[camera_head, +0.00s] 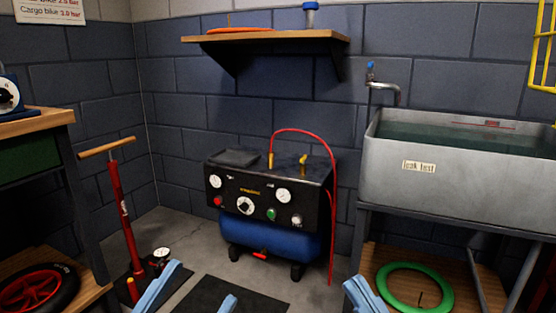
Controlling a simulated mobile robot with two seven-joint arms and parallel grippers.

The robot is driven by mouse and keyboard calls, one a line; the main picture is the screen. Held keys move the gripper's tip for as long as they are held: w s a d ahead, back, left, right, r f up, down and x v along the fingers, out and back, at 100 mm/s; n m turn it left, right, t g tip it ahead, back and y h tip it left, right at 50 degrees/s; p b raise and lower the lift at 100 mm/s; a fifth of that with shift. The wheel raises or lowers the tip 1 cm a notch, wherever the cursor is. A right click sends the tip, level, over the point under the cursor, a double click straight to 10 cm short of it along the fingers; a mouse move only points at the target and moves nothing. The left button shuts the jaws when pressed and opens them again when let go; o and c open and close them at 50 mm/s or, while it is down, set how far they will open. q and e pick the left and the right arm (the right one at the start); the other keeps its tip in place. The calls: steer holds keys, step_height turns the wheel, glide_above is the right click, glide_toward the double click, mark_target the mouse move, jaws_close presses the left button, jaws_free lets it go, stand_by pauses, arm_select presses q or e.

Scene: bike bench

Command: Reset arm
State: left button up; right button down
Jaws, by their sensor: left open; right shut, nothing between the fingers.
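My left gripper (202,283) shows at the bottom of the head view, left of centre. Its two light-blue fingers are spread apart with nothing between them. My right gripper (358,284) shows at the bottom, right of centre. Its light-blue fingers are together and hold nothing. The rest of both grippers and arms is cut off by the lower edge of the picture. Both appear in front of the compressor (268,205), apart from each other.
A red floor pump (121,205) stands at left near a workbench (40,120) with a wheel (35,290) below. A metal sink (450,180) is at right, with a green ring (385,285) on its lower shelf. A wall shelf (265,37) hangs above. A dark mat (250,296) lies on the floor.

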arm_select(q)
step_height(320, 180, down, 6)
steer(key=s+r+n+g+y+p, duration=0.1)
steer(key=n+g+y+p, duration=0.1)
steer(key=n+y+p, duration=0.4)
arm_select(e)
step_height(320, 180, down, 5)
steer(key=s+m+g+h, duration=0.1)
steer(key=m+g+h, duration=0.1)
steer(key=m+h, duration=0.4)
arm_select(q)
steer(key=s+a+r+n+g+y+p, duration=0.1)
steer(key=r+g+p, duration=0.3)
steer(key=p, duration=1.4)
steer(key=s+a+r+n+g+y+p, duration=0.1)
steer(key=a+r+g+y+p, duration=0.2)
steer(key=p, duration=1.5)
step_height(320, 180, up, 3)
steer(key=shift+a+r+n+g+y, duration=0.15)
steer(key=shift+a+n+g+y, duration=0.25)
steer(key=shift+y, duration=0.3)
steer(key=shift+f, duration=0.2)
arm_select(e)
steer(key=s+d+r+m+g+h, duration=0.2)
steer(key=d+r+g+h, duration=0.2)
steer(key=r+g, duration=0.3)
step_height(320, 180, up, 3)
steer(key=shift+d+m+g+h, duration=0.3)
steer(key=shift+d+m+h, duration=0.1)
steer(key=shift+h, duration=0.5)
